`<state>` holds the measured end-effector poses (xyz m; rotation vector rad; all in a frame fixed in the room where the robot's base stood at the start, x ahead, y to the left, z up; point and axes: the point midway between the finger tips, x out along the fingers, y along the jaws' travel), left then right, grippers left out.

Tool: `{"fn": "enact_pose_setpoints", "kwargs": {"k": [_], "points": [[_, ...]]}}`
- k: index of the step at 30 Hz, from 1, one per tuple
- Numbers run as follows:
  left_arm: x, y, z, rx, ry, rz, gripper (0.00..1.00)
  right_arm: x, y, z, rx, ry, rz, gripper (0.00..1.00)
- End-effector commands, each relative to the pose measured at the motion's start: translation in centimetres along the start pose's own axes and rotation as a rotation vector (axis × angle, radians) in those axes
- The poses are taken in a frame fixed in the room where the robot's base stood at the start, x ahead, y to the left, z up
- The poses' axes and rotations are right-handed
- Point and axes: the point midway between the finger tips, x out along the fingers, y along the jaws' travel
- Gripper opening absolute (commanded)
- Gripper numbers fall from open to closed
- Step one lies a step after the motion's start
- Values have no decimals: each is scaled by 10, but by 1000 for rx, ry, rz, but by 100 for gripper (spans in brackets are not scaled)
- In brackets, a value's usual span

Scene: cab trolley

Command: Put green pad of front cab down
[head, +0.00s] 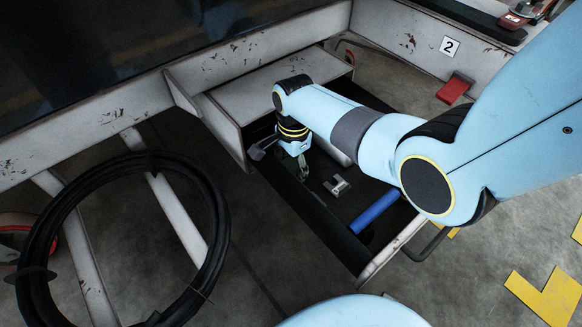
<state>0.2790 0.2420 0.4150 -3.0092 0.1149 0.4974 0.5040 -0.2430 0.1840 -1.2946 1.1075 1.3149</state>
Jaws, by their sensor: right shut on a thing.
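My right gripper (304,174) points down into the open drawer (372,272) of the trolley, small and dark against its floor. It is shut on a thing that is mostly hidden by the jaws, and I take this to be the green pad. I cannot make out the pad's colour or outline, or whether it touches the drawer floor. No other green pad shows. My left gripper is not in view.
The drawer also holds a blue cylinder (375,211), a small metal piece (337,185) and a hammer-like tool (262,148) at its left wall. A black cable coil (45,235) hangs left. A red block (454,89) is beyond the drawer, at right.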

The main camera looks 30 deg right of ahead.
Motion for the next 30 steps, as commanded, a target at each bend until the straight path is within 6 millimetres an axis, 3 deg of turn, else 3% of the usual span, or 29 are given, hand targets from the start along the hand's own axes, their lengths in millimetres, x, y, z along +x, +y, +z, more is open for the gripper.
{"fn": "enact_pose_setpoints", "kwargs": {"k": [11, 12, 17, 28, 30], "points": [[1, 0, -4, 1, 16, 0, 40, 0, -1, 0, 0, 0, -1, 4], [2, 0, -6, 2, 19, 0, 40, 0, 0, 0, 0, 0, -1, 58], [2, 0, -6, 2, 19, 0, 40, 0, 0, 0, 0, 0, -1, 79], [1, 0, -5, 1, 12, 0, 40, -3, -1, 0, 0, 0, -2, 79], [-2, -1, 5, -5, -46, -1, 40, -8, -2, 0, 0, 1, -4, 79]]}}
